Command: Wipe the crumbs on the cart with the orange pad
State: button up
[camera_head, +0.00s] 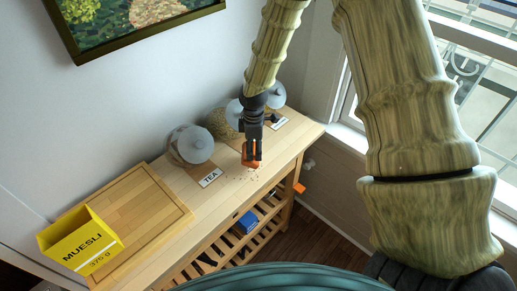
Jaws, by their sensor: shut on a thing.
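My gripper (253,157) is shut on the orange pad (247,160) and points down over the right half of the wooden cart (225,189). The pad is at the cart top, partly hidden by the fingers; I cannot tell whether it touches the surface. Small brown crumbs (255,177) lie on the cart top just in front of the pad, toward the front edge.
A jar labelled TEA (191,145) stands left of my gripper, with more jars (222,122) behind it. A cutting board (136,217) and a yellow muesli box (80,241) occupy the left end. A blue item (246,222) sits on the lower shelf. The wall is close behind.

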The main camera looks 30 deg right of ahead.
jog(key=shift+w+a+r, duration=0.1)
jog(key=shift+w+a, duration=0.15)
jog(key=shift+w, duration=0.4)
jog(key=shift+w+a+f, duration=0.1)
jog(key=shift+w+a, duration=0.1)
jog(key=shift+w, duration=0.5)
jog(key=shift+w+a+r, duration=0.1)
jog(key=shift+w+a, duration=0.15)
jog(key=shift+w, duration=0.4)
jog(key=shift+r+p, duration=0.15)
jog(key=shift+p, duration=0.15)
jog(key=shift+r+p, duration=1)
jog(key=shift+r, duration=0.45)
jog(key=shift+s+r, duration=0.1)
jog(key=shift+r, duration=1.35)
jog(key=shift+r, duration=0.1)
jog(key=shift+r, duration=1.4)
jog(key=shift+f, duration=0.1)
